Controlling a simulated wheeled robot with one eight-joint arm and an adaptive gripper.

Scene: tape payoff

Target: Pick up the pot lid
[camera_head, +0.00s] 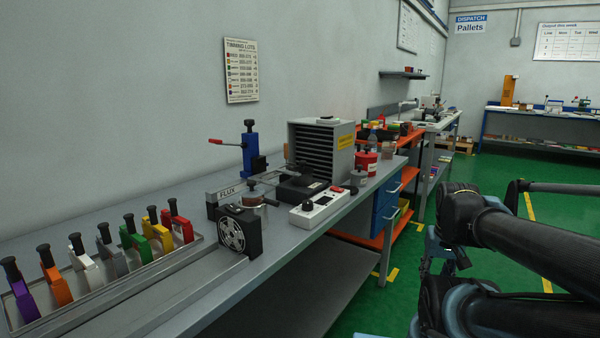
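A small brownish pot (253,198) stands on the grey bench just behind the fan-faced black box, close to the sign reading FLUX. A dark knob on a flat top, which looks like the pot lid (253,185), sits on this pot. The pot is small in the picture, and the box in front hides its lower part. My black arm enters from the right, over the green floor and apart from the bench. My gripper cannot be made out in this view.
A rack (110,290) of several coloured handled tools fills the near left of the bench (262,290). Right of the pot are a white control box (318,207), a louvred grey cabinet (322,150) and a red can (366,162). A blue clamp stand (250,150) rises behind.

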